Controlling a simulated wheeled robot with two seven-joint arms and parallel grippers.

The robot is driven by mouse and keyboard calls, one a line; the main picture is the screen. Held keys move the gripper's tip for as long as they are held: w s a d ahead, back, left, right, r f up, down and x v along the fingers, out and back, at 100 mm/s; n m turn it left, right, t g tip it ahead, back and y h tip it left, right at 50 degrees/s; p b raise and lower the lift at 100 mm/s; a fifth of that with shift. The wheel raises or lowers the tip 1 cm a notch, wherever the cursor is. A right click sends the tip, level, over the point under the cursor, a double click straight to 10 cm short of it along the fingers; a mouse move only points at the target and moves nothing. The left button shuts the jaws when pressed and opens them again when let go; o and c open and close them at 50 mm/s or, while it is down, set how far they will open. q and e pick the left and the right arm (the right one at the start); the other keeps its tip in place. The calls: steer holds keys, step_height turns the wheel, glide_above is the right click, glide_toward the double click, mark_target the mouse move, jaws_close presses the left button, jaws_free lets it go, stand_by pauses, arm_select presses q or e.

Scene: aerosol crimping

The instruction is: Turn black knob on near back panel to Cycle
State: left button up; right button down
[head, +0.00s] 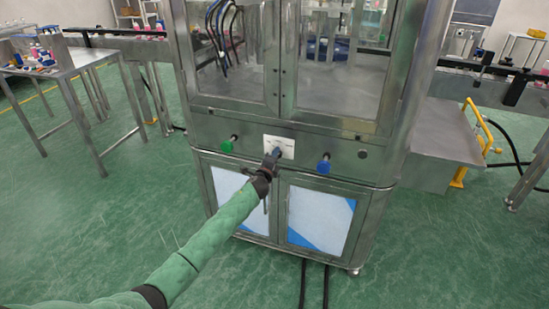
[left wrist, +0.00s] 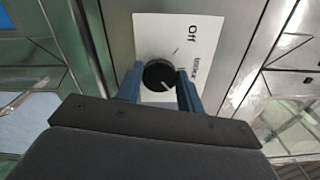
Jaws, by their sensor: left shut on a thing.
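The black knob (left wrist: 159,74) sits on a white label plate (left wrist: 165,30) on the metal panel. "Off" is readable on the plate; a second word beside the knob is too small to read surely, and a finger hides part of the print. A short white mark on the knob points down and right in the left wrist view. My left gripper (head: 275,154) is at the white plate in the head view, with its blue fingers either side of the knob, shut on it. My right gripper is not in view.
A green button (head: 228,145) is left of the plate and a blue button (head: 324,164) right of it. The machine cabinet (head: 230,122) has glass doors above and lower doors below. A metal table (head: 75,62) stands at left; green floor (head: 60,220) is open in front.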

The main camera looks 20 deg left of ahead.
arm_select(q)
steer(key=shift+f, duration=0.15)
steer(key=o, duration=1)
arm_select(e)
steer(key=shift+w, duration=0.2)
arm_select(q)
steer(key=s+b, duration=0.1)
steer(key=s, duration=0.6)
steer(key=shift+s, duration=0.4)
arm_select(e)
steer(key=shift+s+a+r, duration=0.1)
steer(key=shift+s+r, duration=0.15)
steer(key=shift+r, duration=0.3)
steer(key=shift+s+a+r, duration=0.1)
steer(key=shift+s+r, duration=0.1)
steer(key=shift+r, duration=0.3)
arm_select(q)
steer(key=shift+a, duration=0.1)
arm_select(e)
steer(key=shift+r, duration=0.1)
